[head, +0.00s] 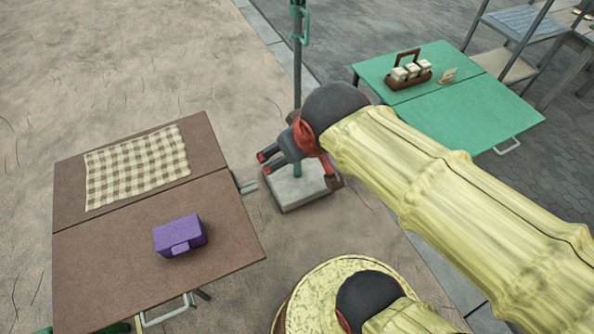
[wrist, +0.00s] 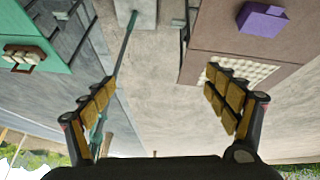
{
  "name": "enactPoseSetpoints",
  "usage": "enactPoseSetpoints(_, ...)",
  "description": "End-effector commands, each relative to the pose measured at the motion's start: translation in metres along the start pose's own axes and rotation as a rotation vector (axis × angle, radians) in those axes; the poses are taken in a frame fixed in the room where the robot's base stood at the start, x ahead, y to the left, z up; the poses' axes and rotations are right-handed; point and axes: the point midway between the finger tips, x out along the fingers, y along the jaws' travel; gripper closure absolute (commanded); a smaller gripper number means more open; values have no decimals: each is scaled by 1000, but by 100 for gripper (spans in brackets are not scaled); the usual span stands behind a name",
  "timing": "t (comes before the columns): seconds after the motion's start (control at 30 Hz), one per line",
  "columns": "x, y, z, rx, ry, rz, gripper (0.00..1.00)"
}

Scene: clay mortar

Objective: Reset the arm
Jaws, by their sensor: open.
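My gripper (head: 264,168) is at the end of my yellow-sleeved arm, in the middle of the head view. It is held in the air between the brown table (head: 150,240) on the left and the green table (head: 480,118) at the upper right. In the wrist view my gripper (wrist: 160,112) has its two padded fingers spread wide apart, with nothing between them. The fingers touch no object. The wrist view looks out with the tables showing upside down at its upper edges.
A purple box (head: 180,235) and a checkered cloth (head: 137,167) lie on the brown table. A brown caddy (head: 408,80) with several white-topped jars stands on the green table. A pole on a square base (head: 299,190) stands between the tables. Sandy ground is open behind the brown table.

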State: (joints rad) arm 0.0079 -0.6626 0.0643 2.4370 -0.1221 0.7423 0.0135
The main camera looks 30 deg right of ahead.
Motion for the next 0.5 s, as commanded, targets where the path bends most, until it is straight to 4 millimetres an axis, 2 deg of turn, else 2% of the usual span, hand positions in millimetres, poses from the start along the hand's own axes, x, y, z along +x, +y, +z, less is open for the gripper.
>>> enactPoseSetpoints(0.03, -12, -8, 16, 24, -16, -27, 13)
enactPoseSetpoints(0.1, -22, -17, 33, 49, -43, -59, 13)
enactPoseSetpoints(0.2, -29, -24, 46, 64, -64, -85, 13)
enactPoseSetpoints(0.5, -30, -26, 49, 67, -70, -90, 13)
